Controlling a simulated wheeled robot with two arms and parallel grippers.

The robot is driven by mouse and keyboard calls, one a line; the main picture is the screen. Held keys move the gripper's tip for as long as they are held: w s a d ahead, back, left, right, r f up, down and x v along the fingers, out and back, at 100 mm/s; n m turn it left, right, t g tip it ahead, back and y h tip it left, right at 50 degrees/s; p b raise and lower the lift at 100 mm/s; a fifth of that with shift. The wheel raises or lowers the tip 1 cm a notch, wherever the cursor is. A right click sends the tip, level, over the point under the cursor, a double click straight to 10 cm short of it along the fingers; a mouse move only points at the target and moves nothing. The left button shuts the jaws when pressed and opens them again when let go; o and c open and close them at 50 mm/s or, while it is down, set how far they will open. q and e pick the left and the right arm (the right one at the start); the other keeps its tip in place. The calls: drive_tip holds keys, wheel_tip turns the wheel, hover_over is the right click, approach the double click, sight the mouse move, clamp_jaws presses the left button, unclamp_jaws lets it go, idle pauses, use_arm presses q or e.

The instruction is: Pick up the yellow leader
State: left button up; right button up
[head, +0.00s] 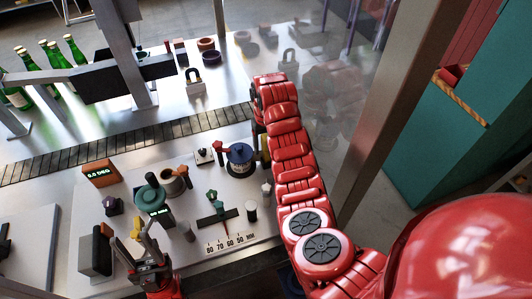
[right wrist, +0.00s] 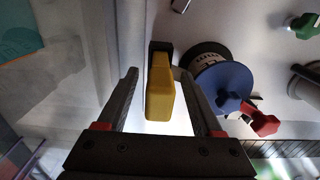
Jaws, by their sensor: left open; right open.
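The yellow leader (right wrist: 160,95) is a yellow block with rounded edges, its far end against a dark piece, in the right wrist view. My right gripper (right wrist: 158,78) is open, with one finger on either side of the block and gaps visible on both sides. In the head view a sliver of yellow (head: 265,148) shows beside my red right arm, which hides the rest and most of that gripper. My left gripper (head: 138,248) is open at the lower left, near small fixtures on the bench; nothing is clearly held in it.
A blue spool with a red knob (head: 240,157) stands close beside the leader; its blue disc (right wrist: 225,85) is next to my right finger. A conveyor (head: 110,141) runs behind. Green bottles (head: 50,58) stand at the back left. A metal post (head: 395,100) rises at the right.

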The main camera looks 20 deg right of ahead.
sight(266, 151)
drive_tip(key=shift+f, duration=1.6)
clamp_jaws()
